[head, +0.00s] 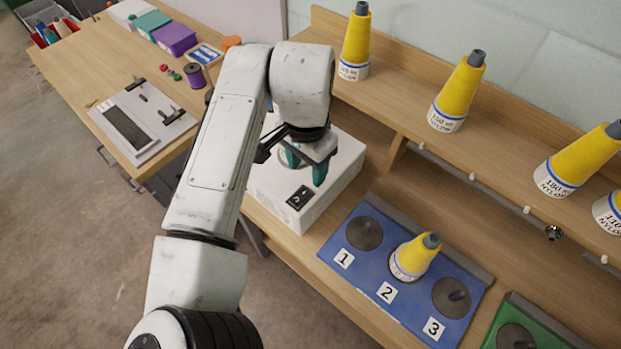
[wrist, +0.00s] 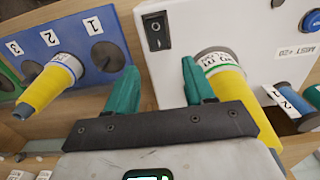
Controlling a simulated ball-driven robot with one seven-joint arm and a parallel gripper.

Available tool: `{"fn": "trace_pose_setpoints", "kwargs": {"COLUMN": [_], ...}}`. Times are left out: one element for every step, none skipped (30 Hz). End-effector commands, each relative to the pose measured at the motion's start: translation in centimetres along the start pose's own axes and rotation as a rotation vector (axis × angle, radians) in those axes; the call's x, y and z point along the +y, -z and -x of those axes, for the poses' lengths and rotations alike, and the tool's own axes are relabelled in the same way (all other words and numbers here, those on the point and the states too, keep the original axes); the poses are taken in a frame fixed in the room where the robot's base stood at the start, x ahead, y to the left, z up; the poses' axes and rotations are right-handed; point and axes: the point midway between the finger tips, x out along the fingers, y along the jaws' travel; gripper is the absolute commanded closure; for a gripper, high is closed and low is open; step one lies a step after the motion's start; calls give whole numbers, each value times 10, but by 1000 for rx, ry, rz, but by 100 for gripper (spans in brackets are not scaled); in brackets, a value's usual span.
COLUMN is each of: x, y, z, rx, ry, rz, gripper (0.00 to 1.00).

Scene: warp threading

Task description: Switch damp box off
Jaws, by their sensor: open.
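The damp box (head: 338,185) is a white box on the bench, left of the blue board; it also shows in the wrist view (wrist: 275,35). Its black rocker switch (head: 300,196) is on a white face, and shows at the top of the wrist view (wrist: 156,31). I cannot tell its on or off position. My gripper (head: 305,167) is over the box, behind the switch in the head view. Its teal fingers are apart and empty in the wrist view (wrist: 159,70), with the switch beyond the gap between them. I see no contact with the switch.
A yellow cone (wrist: 222,75) is at the box beside the right finger. The blue board (head: 335,238) holds a yellow cone (head: 415,257) at position 2; positions 1 and 3 are empty. Several yellow cones stand on the shelf (head: 400,105) behind.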

Motion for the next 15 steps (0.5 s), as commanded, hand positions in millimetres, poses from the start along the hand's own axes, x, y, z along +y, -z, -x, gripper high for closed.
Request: {"fn": "trace_pose_setpoints", "kwargs": {"x": [1, 1, 0, 0, 0, 0, 0, 0, 0, 0, 0, 0, 0, 0, 0], "y": [0, -1, 0, 0, 0, 0, 0, 0, 0, 0, 0, 0, 0, 0, 0], "z": [-8, -14, -21, -27, -32, -38, -42, -46, -51, -54, -57, -60, -62, -63, -65], "rx": [-2, -1, -2, -1, -1, -1, -1, -2, 0, 0, -1, -1, 0, 0, 1], "ry": [-3, -2, -2, -2, -1, -1, -1, -1, 0, 0, 0, 0, 0, 1, 1], "rz": [1, 0, 1, 0, 0, 0, 0, 0, 0, 1, 1, 1, 0, 0, 0], "gripper": [47, 47, 47, 47, 47, 47, 47, 47, 47, 47, 47, 47, 47, 47, 47]}}
